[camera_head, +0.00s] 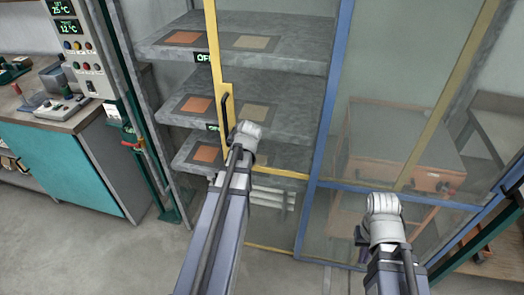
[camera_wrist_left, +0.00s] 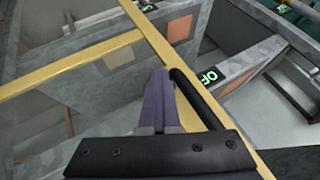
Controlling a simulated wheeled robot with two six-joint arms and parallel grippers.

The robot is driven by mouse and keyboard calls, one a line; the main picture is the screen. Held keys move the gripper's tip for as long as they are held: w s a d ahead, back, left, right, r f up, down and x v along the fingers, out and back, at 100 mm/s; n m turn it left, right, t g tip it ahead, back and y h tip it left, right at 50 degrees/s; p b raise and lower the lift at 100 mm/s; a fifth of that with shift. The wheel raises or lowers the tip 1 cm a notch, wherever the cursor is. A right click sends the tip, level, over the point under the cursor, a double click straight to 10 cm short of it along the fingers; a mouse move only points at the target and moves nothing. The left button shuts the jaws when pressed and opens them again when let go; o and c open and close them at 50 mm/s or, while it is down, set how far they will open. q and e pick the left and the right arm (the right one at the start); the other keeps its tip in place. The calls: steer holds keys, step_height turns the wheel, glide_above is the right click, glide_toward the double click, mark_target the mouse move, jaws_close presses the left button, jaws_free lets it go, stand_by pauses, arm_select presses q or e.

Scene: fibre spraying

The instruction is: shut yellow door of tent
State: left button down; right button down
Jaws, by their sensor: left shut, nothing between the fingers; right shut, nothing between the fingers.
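The yellow door (camera_head: 214,60) of the tent has a see-through panel in a yellow frame and a black handle (camera_head: 225,112) on its left upright. To the left of that upright the shelf ends show uncovered, so the door stands partly open. My left arm reaches up to the handle in the head view, where its wrist hides the fingers. In the left wrist view my left gripper (camera_wrist_left: 160,78) is shut and empty, close beside the black handle (camera_wrist_left: 192,98), on its panel side; contact cannot be told. My right gripper (camera_head: 361,240) is shut and empty, low before the blue-framed panel.
Grey shelves (camera_head: 300,45) with orange and beige squares stand behind the door. A blue frame (camera_head: 326,110) borders the right panel. A green post (camera_head: 130,90) and teal cabinet (camera_head: 72,165) stand at left. The floor (camera_head: 95,245) at lower left is clear.

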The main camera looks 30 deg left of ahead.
arm_select(q)
steer(key=s+a, duration=0.3)
steer(key=a, duration=0.8)
steer(key=s+a, duration=0.3)
steer(key=a, duration=0.8)
steer(key=s+a, duration=0.3)
steer(key=a, duration=0.8)
steer(key=shift+s, duration=0.25)
steer(key=shift+a+r, duration=0.1)
steer(key=shift+a, duration=0.1)
steer(key=s+d+r+p, duration=0.3)
steer(key=d+r+p, duration=0.3)
steer(key=d, duration=0.4)
steer(key=shift+s+r+p, duration=0.15)
steer(key=shift+r+p, duration=0.2)
steer(key=shift+p, duration=0.15)
steer(key=shift+a, duration=0.1)
